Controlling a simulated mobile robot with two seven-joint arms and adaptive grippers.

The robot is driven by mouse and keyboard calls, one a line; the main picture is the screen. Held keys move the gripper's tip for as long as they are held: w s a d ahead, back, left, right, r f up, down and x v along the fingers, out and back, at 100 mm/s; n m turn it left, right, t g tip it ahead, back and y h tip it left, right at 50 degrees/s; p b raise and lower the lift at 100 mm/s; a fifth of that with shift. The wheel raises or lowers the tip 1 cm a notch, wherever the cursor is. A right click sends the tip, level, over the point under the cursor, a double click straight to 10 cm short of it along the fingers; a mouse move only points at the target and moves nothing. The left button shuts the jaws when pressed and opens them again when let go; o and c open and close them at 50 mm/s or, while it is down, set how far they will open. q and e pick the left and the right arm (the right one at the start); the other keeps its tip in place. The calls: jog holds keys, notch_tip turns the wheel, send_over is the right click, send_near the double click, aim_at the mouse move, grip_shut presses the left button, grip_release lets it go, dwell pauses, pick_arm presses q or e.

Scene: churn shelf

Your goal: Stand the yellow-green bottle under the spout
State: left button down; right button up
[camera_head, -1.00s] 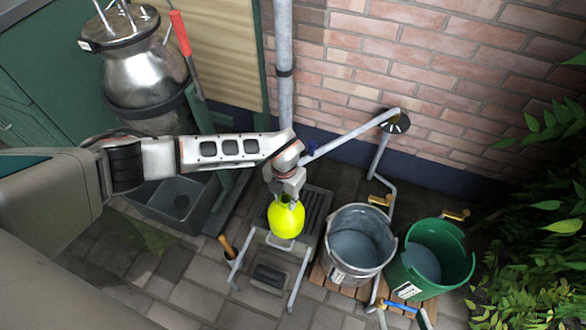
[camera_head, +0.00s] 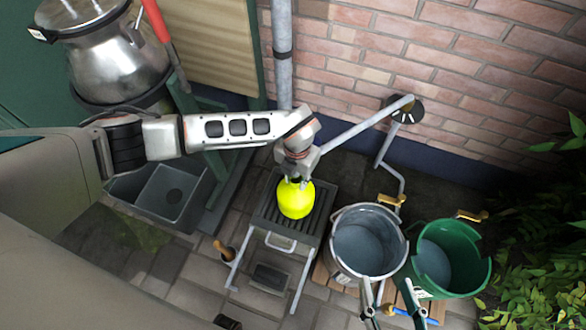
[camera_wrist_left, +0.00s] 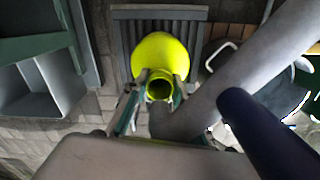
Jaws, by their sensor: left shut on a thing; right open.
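The yellow-green bottle (camera_head: 296,199) is upright over the dark slatted stand (camera_head: 262,208). My left gripper (camera_head: 294,180) is shut on its neck. In the left wrist view the bottle (camera_wrist_left: 160,52) has its open mouth facing the camera, with a finger on each side. The grey spout pipe (camera_head: 362,125) runs from the wall down to the left, its end hidden behind my left gripper. In the left wrist view the pipe (camera_wrist_left: 235,78) ends close beside the bottle's mouth. I cannot tell whether the base touches the slats. My right gripper (camera_head: 391,292) is open at the bottom edge.
A grey metal bucket (camera_head: 367,240) and a green bucket (camera_head: 448,257) stand right of the stand. A steel churn (camera_head: 112,55) and a grey basin (camera_head: 172,190) are at left. Leaves crowd the right edge.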

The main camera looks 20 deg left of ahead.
pick_arm(q)
jog(key=shift+s+a+f, duration=0.1)
jog(key=shift+f, duration=0.05)
jog(key=c, duration=1.7)
grip_release()
jog(key=shift+f, duration=0.1)
pick_arm(e)
jog(key=shift+s+a+f, duration=0.1)
jog(key=shift+s+a, duration=0.1)
jog(key=shift+a, duration=0.1)
